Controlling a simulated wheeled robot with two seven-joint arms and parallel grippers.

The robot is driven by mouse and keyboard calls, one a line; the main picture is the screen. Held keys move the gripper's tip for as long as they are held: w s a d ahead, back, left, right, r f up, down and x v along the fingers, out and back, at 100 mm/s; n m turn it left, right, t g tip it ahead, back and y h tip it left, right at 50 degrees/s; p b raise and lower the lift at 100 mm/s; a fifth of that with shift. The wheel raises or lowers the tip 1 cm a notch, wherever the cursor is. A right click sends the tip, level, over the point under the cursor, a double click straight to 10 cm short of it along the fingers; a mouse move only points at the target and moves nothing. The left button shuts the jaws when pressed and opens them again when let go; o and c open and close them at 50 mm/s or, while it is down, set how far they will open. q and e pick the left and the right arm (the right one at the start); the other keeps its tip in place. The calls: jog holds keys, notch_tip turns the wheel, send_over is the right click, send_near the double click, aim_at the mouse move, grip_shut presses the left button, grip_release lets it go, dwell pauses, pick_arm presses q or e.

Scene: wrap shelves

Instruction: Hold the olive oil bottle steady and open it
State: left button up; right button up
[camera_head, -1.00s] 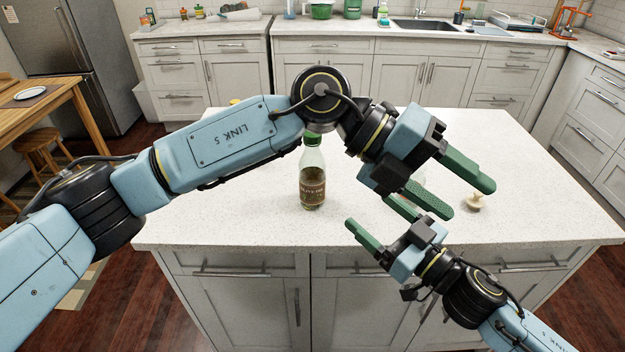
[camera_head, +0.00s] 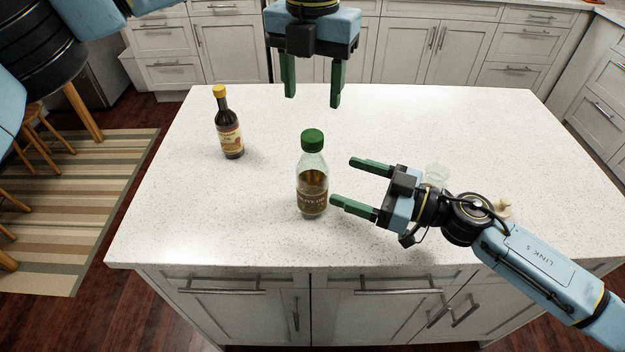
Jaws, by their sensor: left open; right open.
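The olive oil bottle (camera_head: 312,185) stands upright on the white island, clear glass with a brown label and a green cap (camera_head: 312,140) on top. My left gripper (camera_head: 312,98) is open and empty, pointing down, high above and behind the bottle in the picture. My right gripper (camera_head: 345,181) is open and empty, just right of the bottle, its green fingers pointing left toward the bottle's body. The lower finger's tip appears very near the bottle; I cannot tell whether it touches.
A dark sauce bottle (camera_head: 229,130) with a yellow cap stands to the left on the island (camera_head: 180,215). A clear glass (camera_head: 436,174) and a small beige object (camera_head: 503,207) are partly hidden behind my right arm. The back right of the countertop is clear.

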aim_at(303, 166)
jog(key=x, duration=1)
jog(key=shift+w+a, duration=0.1)
jog(key=shift+w, duration=0.05)
